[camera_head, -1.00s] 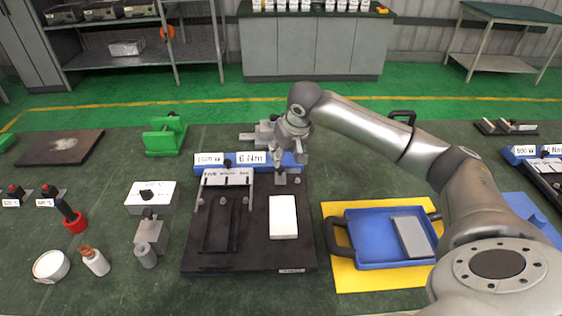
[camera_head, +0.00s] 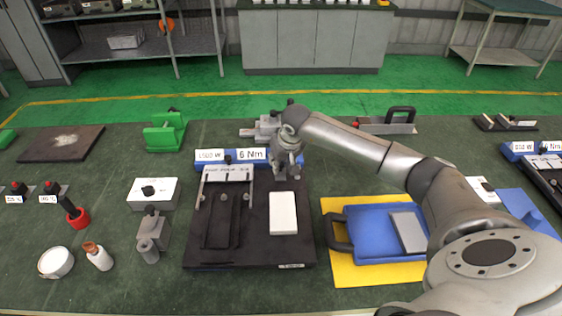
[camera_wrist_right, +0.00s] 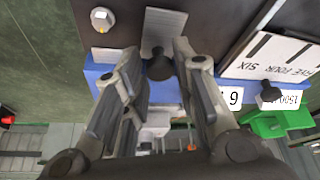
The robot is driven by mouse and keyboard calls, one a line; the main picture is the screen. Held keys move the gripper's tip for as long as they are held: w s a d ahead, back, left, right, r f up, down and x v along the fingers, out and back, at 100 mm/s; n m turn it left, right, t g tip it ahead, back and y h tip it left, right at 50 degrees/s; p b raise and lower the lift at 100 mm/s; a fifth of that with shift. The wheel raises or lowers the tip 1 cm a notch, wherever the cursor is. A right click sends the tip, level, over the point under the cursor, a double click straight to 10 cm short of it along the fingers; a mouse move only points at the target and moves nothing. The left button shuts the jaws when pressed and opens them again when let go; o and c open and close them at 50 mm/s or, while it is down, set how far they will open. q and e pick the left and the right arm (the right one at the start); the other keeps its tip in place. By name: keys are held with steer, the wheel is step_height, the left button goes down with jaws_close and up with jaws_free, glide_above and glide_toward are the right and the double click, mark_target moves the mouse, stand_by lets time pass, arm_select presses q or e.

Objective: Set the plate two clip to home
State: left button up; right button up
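My right gripper (camera_head: 287,172) is at the far right corner of a dark fixture board (camera_head: 250,240), in front of a blue bar with labels "1500 W" and "6 Nm" (camera_head: 252,153). In the right wrist view its fingers (camera_wrist_right: 160,60) are apart, one on each side of a dark knob (camera_wrist_right: 160,66). The knob is at the end of a grey clip plate (camera_wrist_right: 164,28) beside the blue bar (camera_wrist_right: 101,74). I cannot tell whether the fingers touch the knob. In the head view the gripper mostly hides this clip. My left gripper is not in view.
A white block (camera_head: 283,213) lies on the board, right of dark rails (camera_head: 221,219). A yellow mat (camera_head: 375,275) with a blue tray (camera_head: 365,255) is to the right. A white box (camera_head: 152,194), grey block (camera_head: 152,234) and bottle (camera_head: 98,257) stand left. A green holder (camera_head: 164,134) stands behind.

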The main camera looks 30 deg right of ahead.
mark_target(279, 181)
jaws_close()
steer(key=s+a, duration=0.1)
steer(key=s, duration=0.2)
steer(key=s+a+b, duration=0.1)
steer(key=shift+s+a, duration=0.2)
steer(key=shift+a, duration=0.2)
steer(key=shift+s, duration=0.1)
steer(key=shift+o, duration=2.1)
jaws_free()
steer(key=shift+o, duration=0.5)
steer(key=shift+s, duration=0.1)
steer(key=v, duration=1.2)
